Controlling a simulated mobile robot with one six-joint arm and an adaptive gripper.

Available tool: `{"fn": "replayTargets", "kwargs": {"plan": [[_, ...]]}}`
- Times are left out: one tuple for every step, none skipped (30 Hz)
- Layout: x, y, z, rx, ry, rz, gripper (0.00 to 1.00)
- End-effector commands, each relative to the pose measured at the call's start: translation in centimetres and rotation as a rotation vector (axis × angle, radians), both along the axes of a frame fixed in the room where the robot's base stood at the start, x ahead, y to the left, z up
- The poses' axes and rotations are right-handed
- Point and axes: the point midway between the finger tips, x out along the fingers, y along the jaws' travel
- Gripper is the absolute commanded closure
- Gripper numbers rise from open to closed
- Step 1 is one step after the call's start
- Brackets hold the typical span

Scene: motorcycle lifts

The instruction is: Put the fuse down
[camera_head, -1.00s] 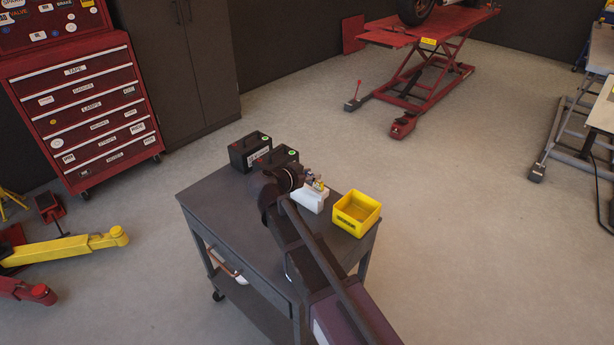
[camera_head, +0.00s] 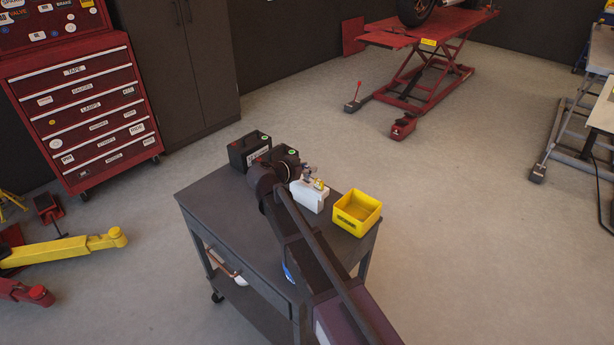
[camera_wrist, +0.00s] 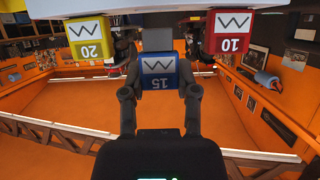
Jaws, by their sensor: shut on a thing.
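A blue fuse marked 15 (camera_wrist: 159,68) is between the fingertips of my gripper (camera_wrist: 160,92) in the wrist view, which is shut on it. A yellow fuse marked 20 (camera_wrist: 89,42) is at upper left and a red fuse marked 10 (camera_wrist: 232,40) at upper right, both beyond the held one. In the head view my gripper (camera_head: 308,173) is over the back part of the dark trolley (camera_head: 232,208), at a white block (camera_head: 308,197). A small yellow piece shows at the block's top. The held fuse cannot be made out there.
A yellow open bin (camera_head: 357,212) stands right of the white block on the trolley. A black battery (camera_head: 249,150) stands behind my wrist; a second is partly hidden by it. The trolley's left part is clear. A red lift (camera_head: 425,70) and tool chest (camera_head: 85,110) stand farther off.

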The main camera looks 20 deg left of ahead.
Motion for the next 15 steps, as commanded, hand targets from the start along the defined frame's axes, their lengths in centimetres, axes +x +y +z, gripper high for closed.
{"fn": "replayTargets", "kwargs": {"plan": [[0.0,0.0,-0.9,0.000,0.000,0.000,0.79],[0.0,0.0,-1.1,0.000,0.000,0.000,0.79],[0.0,0.0,-1.4,0.000,0.000,0.000,0.79],[0.0,0.0,-1.7,0.000,0.000,0.000,0.79],[0.0,0.0,-1.9,0.000,0.000,0.000,0.79],[0.0,0.0,-2.1,0.000,0.000,0.000,0.79],[0.0,0.0,-2.2,0.000,0.000,0.000,0.79],[0.0,0.0,-2.3,0.000,0.000,0.000,0.79],[0.0,0.0,-2.4,0.000,0.000,0.000,0.79],[0.0,0.0,-2.5,0.000,0.000,0.000,0.79],[0.0,0.0,-2.5,0.000,0.000,0.000,0.79],[0.0,0.0,-2.5,0.000,0.000,0.000,0.79],[0.0,0.0,-2.5,0.000,0.000,0.000,0.79],[0.0,0.0,-2.5,0.000,0.000,0.000,0.79],[0.0,0.0,-2.4,0.000,0.000,0.000,0.79]]}}
